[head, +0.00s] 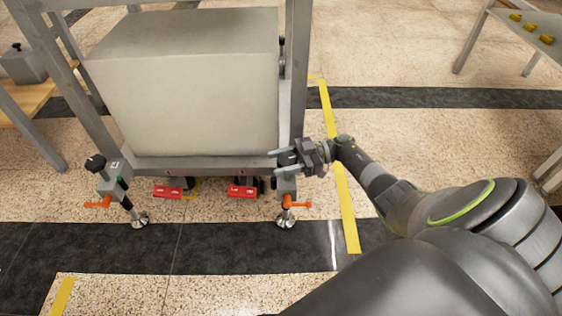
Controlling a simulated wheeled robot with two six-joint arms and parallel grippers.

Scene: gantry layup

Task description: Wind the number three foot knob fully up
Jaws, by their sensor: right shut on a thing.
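My right gripper (286,160) is at the top of the front right foot (286,188) of the grey metal frame. It is shut on that foot's knob, which the jaws mostly hide. I cannot read a number on this foot. Its round metal pad (286,222) is at the floor, and an orange lever (298,204) sticks out to the right above it. The front left foot has a black knob (95,163) on top, a small label too small to read surely, an orange lever (98,203) and a metal pad (140,221). My left gripper is not in view.
The frame (297,70) carries a large grey block (195,100). Two red-marked casters (243,191) (172,191) sit under its lower beam. A wooden bench (28,98) stands at left and a table with yellow pieces (525,32) at upper right.

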